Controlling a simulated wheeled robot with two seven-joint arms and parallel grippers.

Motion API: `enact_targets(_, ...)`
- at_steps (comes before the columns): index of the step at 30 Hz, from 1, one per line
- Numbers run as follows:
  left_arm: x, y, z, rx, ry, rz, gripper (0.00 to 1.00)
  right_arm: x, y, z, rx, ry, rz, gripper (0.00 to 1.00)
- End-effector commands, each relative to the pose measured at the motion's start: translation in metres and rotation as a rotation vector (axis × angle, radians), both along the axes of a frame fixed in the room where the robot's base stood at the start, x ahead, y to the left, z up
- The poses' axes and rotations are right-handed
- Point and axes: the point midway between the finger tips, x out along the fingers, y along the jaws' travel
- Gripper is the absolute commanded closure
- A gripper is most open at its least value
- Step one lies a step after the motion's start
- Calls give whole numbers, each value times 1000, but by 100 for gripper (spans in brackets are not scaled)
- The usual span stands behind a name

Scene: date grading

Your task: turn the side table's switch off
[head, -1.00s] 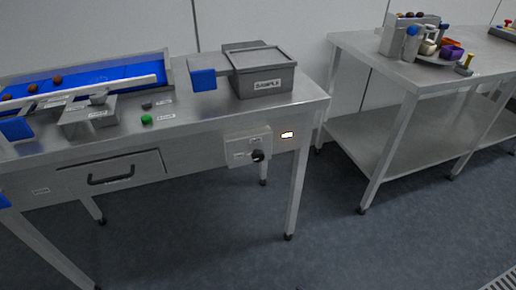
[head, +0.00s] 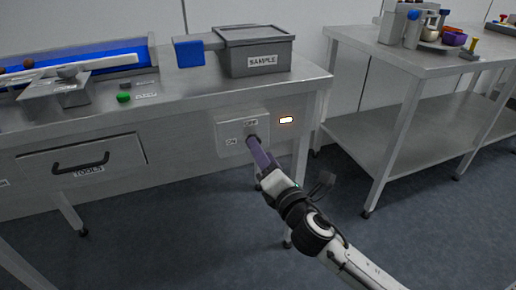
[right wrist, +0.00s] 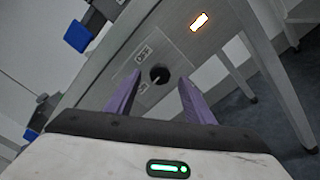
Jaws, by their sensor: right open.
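The switch is a black round knob (right wrist: 159,74) on a grey plate (head: 228,132) on the side table's front. The plate reads OFF above the knob and ON to its left in the head view. In the right wrist view the knob's pale pointer mark seems to point toward the ON label. An indicator (head: 286,119) beside the plate glows; it also shows in the right wrist view (right wrist: 199,21). My right gripper (head: 254,146) is at the plate, its purple fingers (right wrist: 157,86) open on either side of the knob. Contact cannot be told. My left gripper is out of view.
The metal table (head: 190,112) carries a grey SAMPLE box (head: 262,60), a blue-lined tray (head: 100,56) and a green button (head: 124,98). A TOOLS drawer (head: 110,153) is left of the switch. A second table (head: 400,56) stands at the right, with open floor between.

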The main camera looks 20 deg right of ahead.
Motion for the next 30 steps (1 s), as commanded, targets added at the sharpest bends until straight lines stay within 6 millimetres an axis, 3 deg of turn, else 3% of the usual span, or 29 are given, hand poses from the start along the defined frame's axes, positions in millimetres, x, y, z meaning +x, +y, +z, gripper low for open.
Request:
enact_targets(7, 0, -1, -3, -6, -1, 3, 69, 34, 1, -1, 1, 1, -1, 52)
enact_targets(18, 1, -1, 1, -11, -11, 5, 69, 40, 1, -1, 3, 2, 0, 52)
enact_targets(26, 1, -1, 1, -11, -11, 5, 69, 40, 1, -1, 3, 2, 0, 93)
enact_targets(30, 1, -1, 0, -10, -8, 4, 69, 40, 1, -1, 8, 2, 0, 93)
